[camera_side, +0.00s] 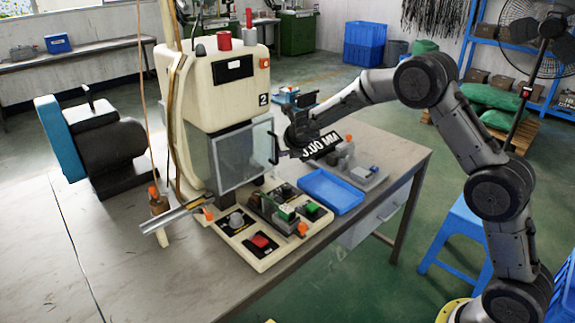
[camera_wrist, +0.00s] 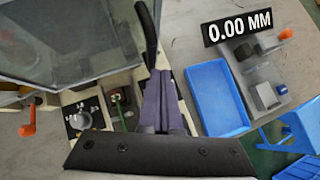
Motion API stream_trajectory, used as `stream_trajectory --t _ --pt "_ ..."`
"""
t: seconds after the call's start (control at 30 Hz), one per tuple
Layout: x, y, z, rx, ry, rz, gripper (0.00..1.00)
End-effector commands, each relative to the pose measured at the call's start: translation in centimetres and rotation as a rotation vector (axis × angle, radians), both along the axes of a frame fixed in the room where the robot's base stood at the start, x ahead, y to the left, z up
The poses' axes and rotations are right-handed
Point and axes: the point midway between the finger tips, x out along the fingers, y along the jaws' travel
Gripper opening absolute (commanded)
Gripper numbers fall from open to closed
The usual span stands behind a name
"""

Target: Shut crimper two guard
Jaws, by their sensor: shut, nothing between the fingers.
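Crimper two (camera_side: 215,85) is the cream machine with a "2" on its label. Its guard (camera_side: 240,158) is a clear framed panel at the front, with a black upright handle (camera_side: 274,148) on its right edge. How far the guard stands from closed is hard to tell. My gripper (camera_side: 281,153) is shut and empty at the right of the guard, beside the handle. In the wrist view, the purple fingers (camera_wrist: 160,78) are together, with their tips at the lower end of the handle (camera_wrist: 149,35). Contact is unclear. The clear guard (camera_wrist: 75,35) fills the upper left there.
A blue tray (camera_side: 331,191) lies right of the crimper base, near a measuring fixture (camera_side: 356,168) with a "0.00 MM" display (camera_side: 321,146). The base carries a red button (camera_side: 260,242) and orange-handled clamps. A metal rod (camera_side: 172,218) juts out at left.

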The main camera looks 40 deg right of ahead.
Motion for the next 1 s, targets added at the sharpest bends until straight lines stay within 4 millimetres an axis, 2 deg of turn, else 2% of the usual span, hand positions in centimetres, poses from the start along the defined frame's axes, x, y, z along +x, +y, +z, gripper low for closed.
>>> stream_trajectory --t 0.17,0.5,0.8,0.87,0.97,1.0 --pt "-2.8 0.8 -0.1 0.000 0.007 0.004 0.00" --pt "-7.8 1.8 4.9 0.000 0.004 0.003 0.00" --pt "-9.8 2.1 7.2 0.001 0.002 0.001 0.00" --pt "-9.9 2.1 8.3 0.001 -0.019 0.001 0.00" --pt "-10.7 2.0 12.0 0.005 -0.087 -0.002 0.00" --pt "-11.6 2.0 13.7 0.017 -0.117 -0.013 0.00"
